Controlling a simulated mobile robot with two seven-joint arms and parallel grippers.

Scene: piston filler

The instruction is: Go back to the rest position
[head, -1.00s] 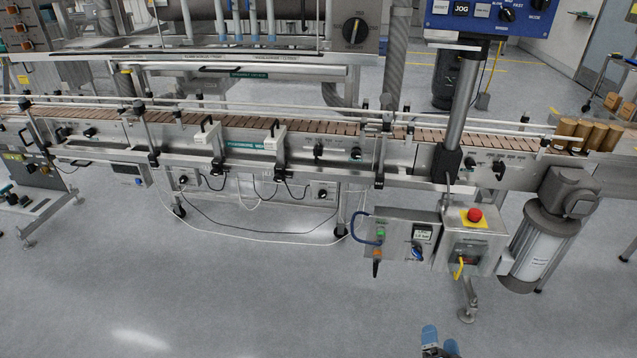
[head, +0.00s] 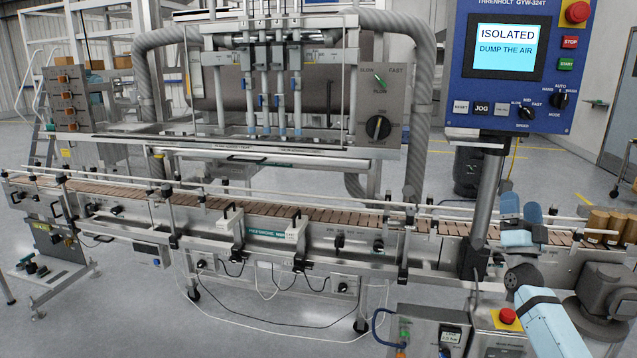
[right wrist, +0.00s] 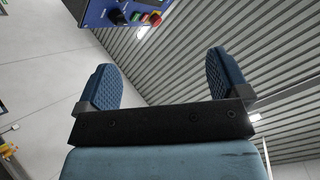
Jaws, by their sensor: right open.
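My right gripper (head: 521,212) is raised at the right of the head view, in front of the right end of the conveyor (head: 330,215). Its two blue fingers stand apart with nothing between them, as the right wrist view (right wrist: 162,82) also shows. The light blue forearm below it hides part of the conveyor's right end. The piston filler (head: 270,90) stands behind the conveyor. My left gripper is not in view.
The control panel (head: 518,50) hangs on a post (head: 485,205) close to my right gripper; its screen reads "ISOLATED, DUMP THE AIR". Brown containers (head: 606,226) stand at the conveyor's right end. A red button (head: 507,316) is below.

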